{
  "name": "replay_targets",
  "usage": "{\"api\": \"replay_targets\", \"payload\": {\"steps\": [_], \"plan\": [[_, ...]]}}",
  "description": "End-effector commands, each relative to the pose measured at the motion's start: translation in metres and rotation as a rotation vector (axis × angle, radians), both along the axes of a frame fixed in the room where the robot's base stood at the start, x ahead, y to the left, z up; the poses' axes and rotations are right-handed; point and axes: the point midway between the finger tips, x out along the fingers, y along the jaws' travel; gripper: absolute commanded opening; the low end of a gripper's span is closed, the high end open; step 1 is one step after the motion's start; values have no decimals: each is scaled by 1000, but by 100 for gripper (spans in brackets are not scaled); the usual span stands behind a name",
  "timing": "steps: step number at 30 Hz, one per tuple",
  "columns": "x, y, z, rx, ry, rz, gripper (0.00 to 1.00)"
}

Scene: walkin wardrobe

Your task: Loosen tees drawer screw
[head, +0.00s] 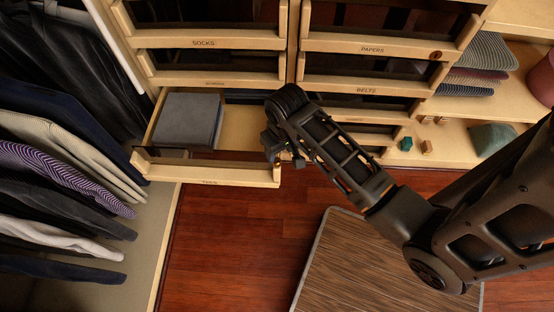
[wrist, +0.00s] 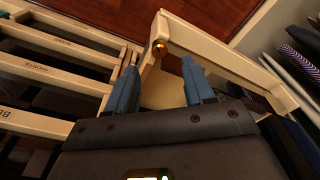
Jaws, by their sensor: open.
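The tees drawer (head: 215,172) is pulled open at the lower left of the drawer bank, with folded grey tees (head: 188,118) inside. Its front (wrist: 235,62) shows in the wrist view, running from upper middle to the right. A copper-coloured screw (wrist: 160,48) sits at the drawer's corner in that view. My gripper (wrist: 160,64) is open, with its two blue fingers on either side of the line to the screw and the screw just beyond the tips. I cannot tell whether they touch. In the head view my gripper (head: 275,150) is at the drawer's right end and the screw is hidden.
Other labelled drawers, such as socks (head: 205,43) and belts (head: 365,89), are above and to the right. Another round copper-coloured piece (head: 435,54) is on the papers drawer. Hanging clothes (head: 60,170) fill the left. The red wood floor (head: 225,245) below the drawer is clear.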

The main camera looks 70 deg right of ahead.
Motion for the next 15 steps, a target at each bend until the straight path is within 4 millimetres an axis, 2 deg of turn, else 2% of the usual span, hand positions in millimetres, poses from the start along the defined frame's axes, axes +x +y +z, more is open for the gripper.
{"api": "replay_targets", "payload": {"steps": [3, 8, 11, 15], "plan": [[10, -8, 1, 44, 55, -38, 53], [13, -10, 1, 71, 90, -56, 53], [12, -10, -7, 73, 95, -57, 53], [12, -10, -29, 73, 94, -57, 53]]}}
